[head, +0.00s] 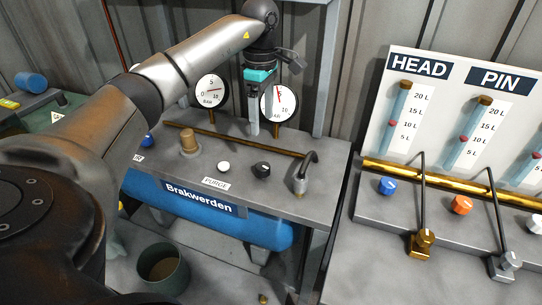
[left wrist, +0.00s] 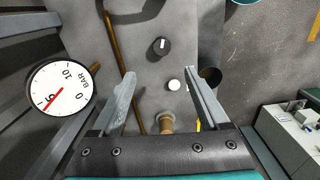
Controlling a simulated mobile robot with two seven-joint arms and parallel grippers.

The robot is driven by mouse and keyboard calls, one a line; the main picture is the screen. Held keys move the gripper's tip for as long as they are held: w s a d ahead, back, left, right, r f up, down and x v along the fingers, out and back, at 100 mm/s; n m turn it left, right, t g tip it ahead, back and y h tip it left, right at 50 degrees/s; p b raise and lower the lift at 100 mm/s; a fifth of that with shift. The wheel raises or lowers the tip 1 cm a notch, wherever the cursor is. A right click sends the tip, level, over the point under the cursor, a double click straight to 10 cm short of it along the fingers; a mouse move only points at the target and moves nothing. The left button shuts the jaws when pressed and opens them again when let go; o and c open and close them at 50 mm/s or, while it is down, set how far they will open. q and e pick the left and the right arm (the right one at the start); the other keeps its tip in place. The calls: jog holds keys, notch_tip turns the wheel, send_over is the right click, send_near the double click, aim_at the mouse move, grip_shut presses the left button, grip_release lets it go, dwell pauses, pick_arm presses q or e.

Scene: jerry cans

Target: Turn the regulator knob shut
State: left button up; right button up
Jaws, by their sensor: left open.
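The grey bench panel (head: 290,205) carries a black knob (head: 261,169), a white button (head: 223,167) beside the PURGE label (head: 216,183), and a brass cylindrical fitting (head: 188,142). No label shows which one is the regulator. My left gripper (head: 256,128) points down above the back of the panel, in front of the right gauge. In the left wrist view its fingers (left wrist: 160,72) are open and empty. The black knob (left wrist: 161,46) appears beyond the fingertips, and the white button (left wrist: 174,85) and brass fitting (left wrist: 166,124) show between the fingers. My right gripper is not in view.
Two gauges stand at the back, the left one (head: 211,91) and the right one (head: 278,103). A brass pipe (head: 235,140) crosses the panel to a bent dark lever (head: 308,165). A blue tank (head: 250,229) hangs below. The HEAD and PIN board (head: 455,110) stands at right.

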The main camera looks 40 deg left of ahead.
pick_arm(q)
send_over(263, 166)
notch_tip(263, 166, down, 5)
notch_tip(263, 166, down, 10)
jog(key=shift+r+b, duration=0.2)
jog(key=shift+b, duration=0.35)
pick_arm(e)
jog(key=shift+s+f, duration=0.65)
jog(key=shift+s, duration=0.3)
pick_arm(q)
grip_shut()
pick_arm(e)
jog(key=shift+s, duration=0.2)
